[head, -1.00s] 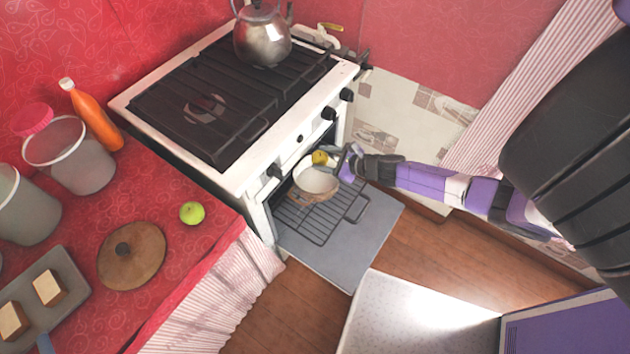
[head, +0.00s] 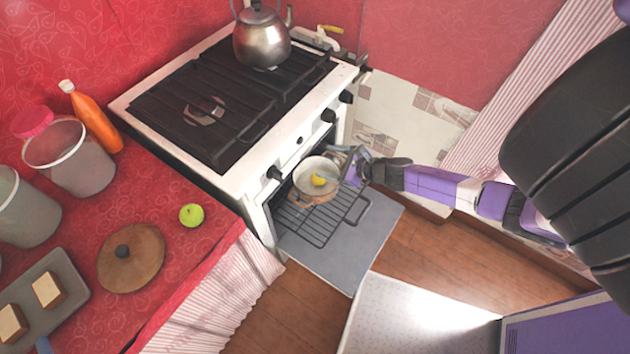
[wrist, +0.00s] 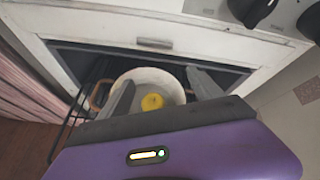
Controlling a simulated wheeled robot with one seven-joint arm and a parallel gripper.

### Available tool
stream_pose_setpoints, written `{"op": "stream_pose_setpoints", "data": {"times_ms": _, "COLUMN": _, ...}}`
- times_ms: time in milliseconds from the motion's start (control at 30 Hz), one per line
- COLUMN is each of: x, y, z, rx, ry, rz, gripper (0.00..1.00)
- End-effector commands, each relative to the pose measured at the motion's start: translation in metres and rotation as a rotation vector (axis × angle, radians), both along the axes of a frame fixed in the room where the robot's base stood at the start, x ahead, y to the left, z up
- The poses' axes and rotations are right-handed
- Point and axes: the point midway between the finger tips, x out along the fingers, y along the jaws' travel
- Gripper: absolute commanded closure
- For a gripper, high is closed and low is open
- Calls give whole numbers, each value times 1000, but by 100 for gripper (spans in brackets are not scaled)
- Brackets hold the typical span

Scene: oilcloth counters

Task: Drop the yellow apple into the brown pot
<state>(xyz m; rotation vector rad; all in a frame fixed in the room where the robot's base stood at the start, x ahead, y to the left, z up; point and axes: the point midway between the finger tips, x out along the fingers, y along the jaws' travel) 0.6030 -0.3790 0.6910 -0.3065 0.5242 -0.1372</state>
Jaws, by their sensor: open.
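The brown pot (head: 302,186), pale inside, stands on the pulled-out rack of the open oven. The yellow apple (head: 318,180) lies inside the pot; it also shows in the wrist view (wrist: 152,102) between my fingers, below them. The pot's pale rim also shows in the wrist view (wrist: 150,73). My gripper (head: 350,162) is at the pot's right side, above the rim, with its fingers apart. In the wrist view my gripper (wrist: 160,88) is open with nothing between the fingertips, and the apple is apart from them.
The oven rack (head: 322,226) extends over the lowered oven door (head: 365,243). The stove (head: 235,175) carries a kettle (head: 262,38). Wooden floor (head: 425,262) is free at right.

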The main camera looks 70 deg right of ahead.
Motion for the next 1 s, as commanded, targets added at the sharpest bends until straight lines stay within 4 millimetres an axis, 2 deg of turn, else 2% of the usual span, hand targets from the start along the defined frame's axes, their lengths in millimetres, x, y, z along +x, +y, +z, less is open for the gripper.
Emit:
{"op": "stream_pose_setpoints", "data": {"times_ms": 200, "x": -30, "y": 6, "z": 16, "rx": -1, "ry": 0, "rz": -3, "gripper": 25}}
{"op": "stream_pose_setpoints", "data": {"times_ms": 400, "x": -45, "y": 10, "z": 24, "rx": 0, "ry": 1, "rz": -1, "gripper": 25}}
{"op": "stream_pose_setpoints", "data": {"times_ms": 1000, "x": -46, "y": 11, "z": 25, "rx": 6, "ry": -1, "rz": -3, "gripper": 25}}
